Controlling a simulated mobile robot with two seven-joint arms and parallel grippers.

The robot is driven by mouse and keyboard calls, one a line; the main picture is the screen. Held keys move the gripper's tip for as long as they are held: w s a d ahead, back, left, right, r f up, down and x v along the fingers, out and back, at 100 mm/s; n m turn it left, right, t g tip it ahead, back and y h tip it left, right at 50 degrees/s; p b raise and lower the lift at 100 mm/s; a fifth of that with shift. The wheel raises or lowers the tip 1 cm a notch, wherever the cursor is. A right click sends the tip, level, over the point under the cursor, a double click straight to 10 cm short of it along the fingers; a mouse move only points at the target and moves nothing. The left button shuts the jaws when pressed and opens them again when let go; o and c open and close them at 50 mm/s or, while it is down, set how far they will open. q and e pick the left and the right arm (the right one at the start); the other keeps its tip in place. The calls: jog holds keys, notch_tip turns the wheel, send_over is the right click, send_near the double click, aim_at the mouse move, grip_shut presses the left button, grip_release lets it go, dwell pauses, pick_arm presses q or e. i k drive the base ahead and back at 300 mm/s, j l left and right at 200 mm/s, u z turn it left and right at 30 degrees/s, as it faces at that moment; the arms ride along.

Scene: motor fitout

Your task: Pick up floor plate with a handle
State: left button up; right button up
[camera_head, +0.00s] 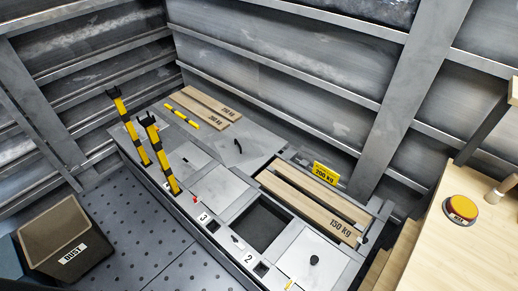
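A grey floor plate (255,137) lies flat in the raised platform, with a small dark curved handle (237,146) standing on it. Another grey plate (300,262) at the front right of the platform bears a dark round knob (314,260). Which of these the task means, I cannot tell. Neither of my grippers shows in the head view.
Two yellow-and-black posts (160,155) (131,130) stand upright on the platform's left side. A dark square opening (261,224) lies among the plates. Wooden planks (312,205) lie beside it. A dust bin (62,238) stands left; a wooden table (470,255) with a button (461,208) stands right.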

aim_at(235, 151)
jog(key=j+z, duration=0.2)
jog(key=z, duration=0.15)
jog(key=i+j+z, duration=0.1)
jog(key=z, duration=0.3)
jog(key=j+z, duration=0.35)
jog(key=k+j+z, duration=0.1)
jog(key=j+z, duration=0.15)
jog(key=j, duration=0.15)
jog(key=k+j+z, duration=0.1)
jog(key=j+z, duration=0.15)
jog(key=j, duration=0.15)
jog(key=k+j, duration=0.1)
jog(key=j, duration=0.3)
jog(key=k+j+z, duration=0.1)
jog(key=j, duration=0.3)
jog(key=k+j, duration=0.15)
jog(key=j, duration=0.25)
jog(key=k+j, duration=0.1)
jog(key=j, duration=0.25)
jog(key=j+z, duration=0.05)
